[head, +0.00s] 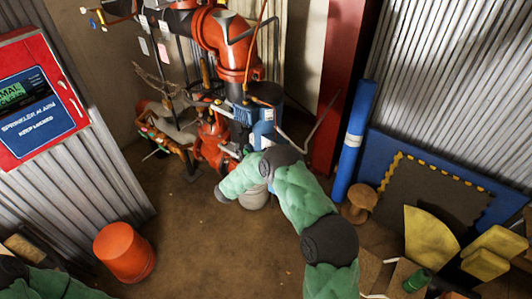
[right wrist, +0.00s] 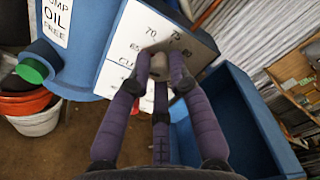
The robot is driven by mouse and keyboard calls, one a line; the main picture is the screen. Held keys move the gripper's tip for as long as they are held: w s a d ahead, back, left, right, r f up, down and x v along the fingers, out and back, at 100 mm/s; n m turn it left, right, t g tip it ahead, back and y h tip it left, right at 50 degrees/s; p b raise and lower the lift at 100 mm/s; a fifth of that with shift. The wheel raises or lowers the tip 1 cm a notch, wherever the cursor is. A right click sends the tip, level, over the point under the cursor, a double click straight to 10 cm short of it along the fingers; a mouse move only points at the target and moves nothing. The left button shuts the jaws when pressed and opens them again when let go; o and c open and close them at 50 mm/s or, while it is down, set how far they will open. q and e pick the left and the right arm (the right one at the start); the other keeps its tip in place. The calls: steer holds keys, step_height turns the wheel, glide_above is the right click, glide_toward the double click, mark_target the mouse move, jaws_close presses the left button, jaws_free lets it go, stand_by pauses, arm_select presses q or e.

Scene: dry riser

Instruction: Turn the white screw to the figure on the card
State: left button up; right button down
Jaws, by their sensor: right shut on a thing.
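In the right wrist view my right gripper (right wrist: 160,82) has its purple fingers closed around the white screw (right wrist: 159,66), which is mostly hidden between the fingertips. The screw sits in front of a white scale plate (right wrist: 115,72) with printed figures; I read 65, 70 and 75, and the fingers cover part of it. I cannot read where the screw points. In the head view my right arm reaches to the blue pump unit (head: 262,113), and its gripper is hard to make out there. No card with a set figure is readable. My left gripper is out of view.
Red pipes (head: 225,40) stand behind the blue unit. An orange bucket (head: 125,252) is on the floor at left. Yellow blocks (head: 490,255) and a blue roll (head: 353,140) are at right.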

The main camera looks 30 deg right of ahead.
steer(key=shift+w+r, duration=0.15)
steer(key=shift+r, duration=0.05)
steer(key=c, duration=1.1)
jaws_free()
steer(key=shift+a, duration=0.1)
steer(key=shift+c, duration=0.2)
steer(key=shift+f, duration=0.1)
steer(key=v, duration=1.2)
steer(key=shift+f, duration=0.1)
